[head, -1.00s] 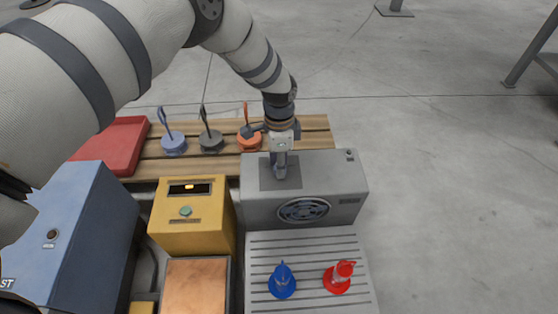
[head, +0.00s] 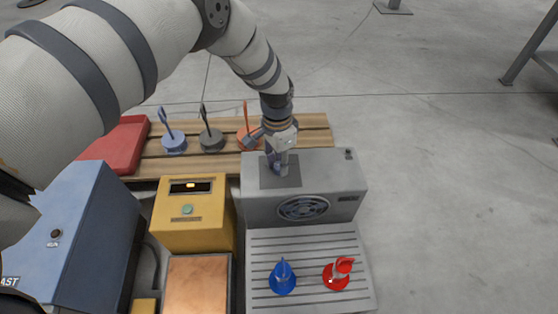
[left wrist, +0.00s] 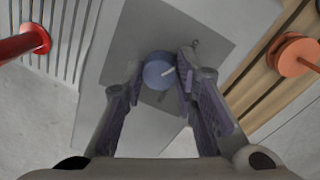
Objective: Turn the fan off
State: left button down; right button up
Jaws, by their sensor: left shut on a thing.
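The fan is a grey box (head: 335,175) with a round grille (head: 303,209) in its front and a darker plate on top. In the left wrist view a round blue-grey knob (left wrist: 159,72) with a white mark sits on this plate (left wrist: 150,45). My left gripper (head: 279,168) points down over the plate. In the wrist view its two fingers (left wrist: 160,85) are shut on the knob, one at each side. In the head view the gripper hides the knob. My right gripper is not in view.
A yellow box (head: 190,225) stands left. Blue, grey and orange-red upright pieces stand on the wooden slats (head: 315,130) behind.

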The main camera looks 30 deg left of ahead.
aim_at(278, 164)
pick_arm(q)
jog(key=c, duration=1.3)
grip_release()
jog(key=r, duration=1.2)
jog(key=shift+w+a, duration=0.1)
jog(key=shift+a, duration=0.15)
jog(key=shift+f, duration=0.1)
